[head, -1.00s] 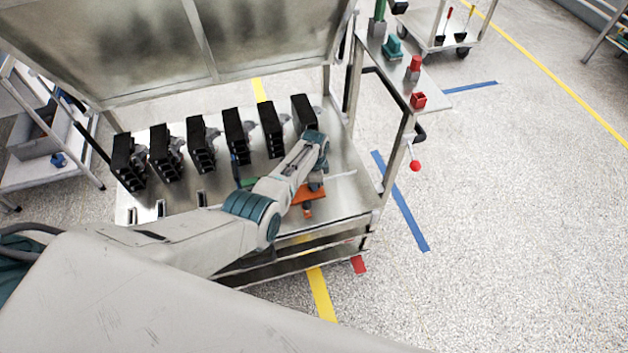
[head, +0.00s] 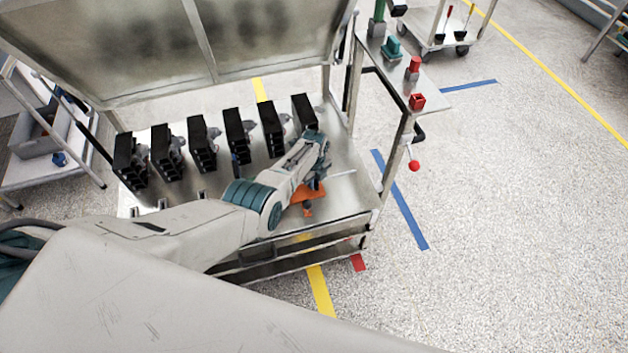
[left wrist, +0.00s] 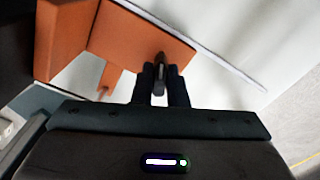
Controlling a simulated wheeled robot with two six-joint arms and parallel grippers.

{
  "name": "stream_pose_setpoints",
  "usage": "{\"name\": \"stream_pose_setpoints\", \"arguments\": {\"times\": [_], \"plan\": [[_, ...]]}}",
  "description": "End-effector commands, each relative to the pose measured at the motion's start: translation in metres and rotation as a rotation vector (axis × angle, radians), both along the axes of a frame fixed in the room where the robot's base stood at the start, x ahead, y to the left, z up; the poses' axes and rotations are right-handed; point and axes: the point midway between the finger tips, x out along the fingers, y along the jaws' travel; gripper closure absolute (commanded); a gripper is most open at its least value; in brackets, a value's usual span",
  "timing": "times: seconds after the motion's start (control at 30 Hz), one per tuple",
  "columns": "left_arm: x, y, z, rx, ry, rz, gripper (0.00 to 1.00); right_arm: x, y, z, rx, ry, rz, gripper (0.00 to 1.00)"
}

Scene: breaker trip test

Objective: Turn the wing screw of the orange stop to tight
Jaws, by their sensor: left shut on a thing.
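The orange stop (head: 310,190) sits near the right front of the metal bench top, partly hidden by my left wrist. In the left wrist view, its flat orange plate (left wrist: 140,35) fills the upper left and middle. A small dark piece, seemingly the wing screw (left wrist: 159,62), stands at the plate's near edge. My left gripper (left wrist: 160,88) is shut on it, with a dark finger on each side. In the head view, the left gripper (head: 316,180) is over the stop and its fingertips are mostly hidden. My right gripper is in neither view.
Several black breakers (head: 240,135) stand in a row along the back of the bench (head: 345,200), left of and behind the stop. A side shelf (head: 395,75) with red and green items is at the right. Open floor lies right of the bench.

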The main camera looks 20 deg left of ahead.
Motion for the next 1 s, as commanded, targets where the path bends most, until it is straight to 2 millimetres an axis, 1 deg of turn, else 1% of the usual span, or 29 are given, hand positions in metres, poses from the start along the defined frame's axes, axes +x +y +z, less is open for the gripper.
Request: {"name": "stream_pose_setpoints", "arguments": {"times": [0.2,0.5,0.7,1.0], "plan": [[-0.0002,0.0000,0.0002,0.001,0.001,-0.185,1.00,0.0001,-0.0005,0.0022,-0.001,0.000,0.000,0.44],[-0.0004,0.0000,0.0000,0.000,0.001,-0.366,1.00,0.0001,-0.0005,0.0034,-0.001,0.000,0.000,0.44],[-0.0007,0.0000,-0.0004,0.000,0.001,-0.427,1.00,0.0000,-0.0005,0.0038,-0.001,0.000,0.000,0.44],[-0.0009,-0.0001,-0.0007,-0.001,0.003,-0.451,1.00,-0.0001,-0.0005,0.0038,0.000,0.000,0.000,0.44]]}}
